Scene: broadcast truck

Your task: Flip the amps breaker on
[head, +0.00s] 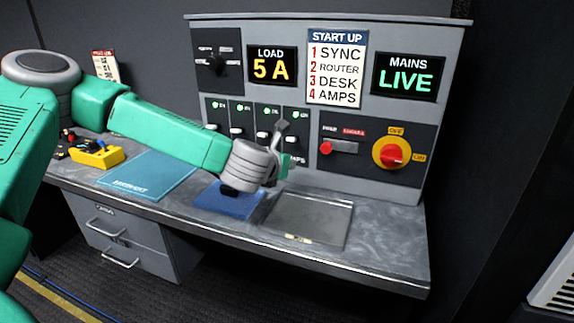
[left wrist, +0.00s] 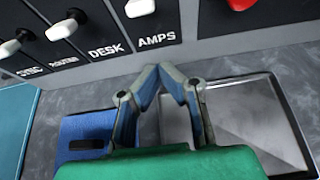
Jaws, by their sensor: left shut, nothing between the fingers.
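The amps breaker is the rightmost of a row on the console's black panel. Its white lever (left wrist: 140,8) shows above the AMPS label (left wrist: 157,40) in the left wrist view. In the head view the breaker is partly hidden behind my gripper. My left gripper (head: 283,127) is in front of the panel's right end, fingers shut and empty. In the left wrist view its fingertips (left wrist: 160,72) meet just below the AMPS label, apart from the lever. The desk breaker lever (left wrist: 62,29) is to the left. I cannot tell the amps lever's position for certain.
A start-up list (head: 336,68) ends with AMPS. A red-yellow rotary switch (head: 391,153) is at right. A blue pad (head: 228,200) and grey tray (head: 310,218) lie on the desk.

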